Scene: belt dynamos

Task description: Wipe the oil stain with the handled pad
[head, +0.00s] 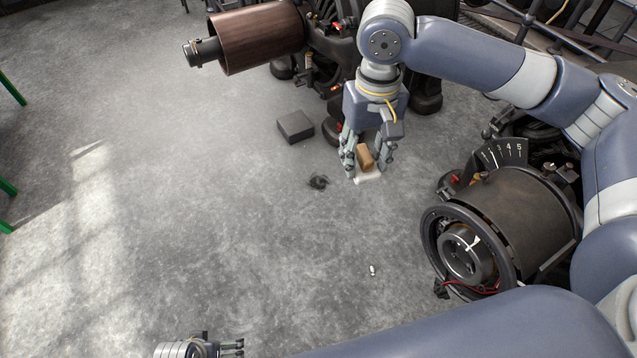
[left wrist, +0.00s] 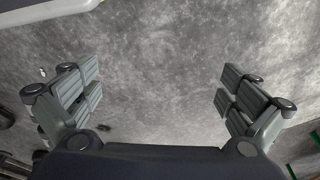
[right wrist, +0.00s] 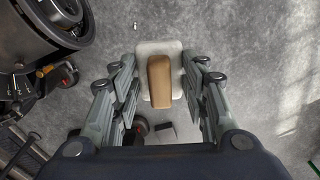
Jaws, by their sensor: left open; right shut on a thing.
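The handled pad has a tan block handle (head: 365,157) on a flat white pad (head: 369,178). My right gripper (head: 364,167) is shut on it, pointing down, with its fingers on either side. In the right wrist view the tan handle (right wrist: 159,80) and white pad (right wrist: 145,50) show between the fingers. I cannot tell whether the pad touches the grey surface. The oil stain (head: 318,182) is a small dark patch just left of the pad in the head view. My left gripper (head: 238,347) is open and empty at the bottom edge; its spread fingers show in the left wrist view (left wrist: 160,90).
A dark grey block (head: 295,126) lies behind the stain. A dynamo with a black ring (head: 463,252) stands at right; another with a copper-brown cylinder (head: 255,38) stands at the back. A small white item (head: 373,270) lies in front. The left and middle of the surface are clear.

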